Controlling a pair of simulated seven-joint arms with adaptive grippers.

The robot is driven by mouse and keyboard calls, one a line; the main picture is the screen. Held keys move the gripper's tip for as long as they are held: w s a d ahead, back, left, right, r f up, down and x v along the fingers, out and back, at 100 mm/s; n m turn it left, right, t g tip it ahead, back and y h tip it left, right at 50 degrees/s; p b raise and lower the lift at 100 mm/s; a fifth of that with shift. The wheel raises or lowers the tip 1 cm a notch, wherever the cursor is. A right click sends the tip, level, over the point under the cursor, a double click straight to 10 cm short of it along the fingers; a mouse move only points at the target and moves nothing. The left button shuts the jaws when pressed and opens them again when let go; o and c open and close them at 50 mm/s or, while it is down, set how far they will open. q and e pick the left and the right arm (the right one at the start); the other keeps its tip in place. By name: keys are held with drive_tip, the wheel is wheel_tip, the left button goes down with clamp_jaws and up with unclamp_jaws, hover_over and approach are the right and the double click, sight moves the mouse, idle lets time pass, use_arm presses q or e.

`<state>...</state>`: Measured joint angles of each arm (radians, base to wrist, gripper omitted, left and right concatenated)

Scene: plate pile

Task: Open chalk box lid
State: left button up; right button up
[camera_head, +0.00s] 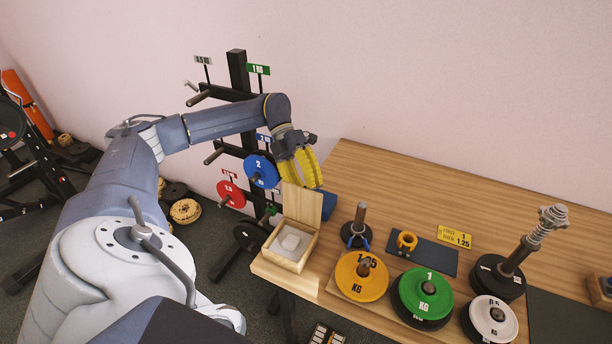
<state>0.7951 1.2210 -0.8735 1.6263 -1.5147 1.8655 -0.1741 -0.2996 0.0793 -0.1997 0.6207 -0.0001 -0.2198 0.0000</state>
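The wooden chalk box (290,262) sits at the left front corner of the wooden table, with a white chalk block (291,241) inside. Its lid (301,205) stands upright at the back edge of the box, so the box is open. My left gripper (308,183) has yellow fingers and points down just behind and above the lid. The lid hides the fingertips, so I cannot tell whether they touch it or how far they are apart. My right gripper is not in view.
A short post (359,219) stands right of the box. A plate rack (238,75) stands behind my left arm. The back of the table is clear.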

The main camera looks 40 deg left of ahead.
use_arm(q)
drive_tip(key=shift+o, duration=0.7)
drive_tip(key=shift+a, duration=0.1)
drive_tip(key=shift+r, duration=0.1)
drive_tip(key=v, duration=1.2)
drive_tip(key=shift+w, duration=0.1)
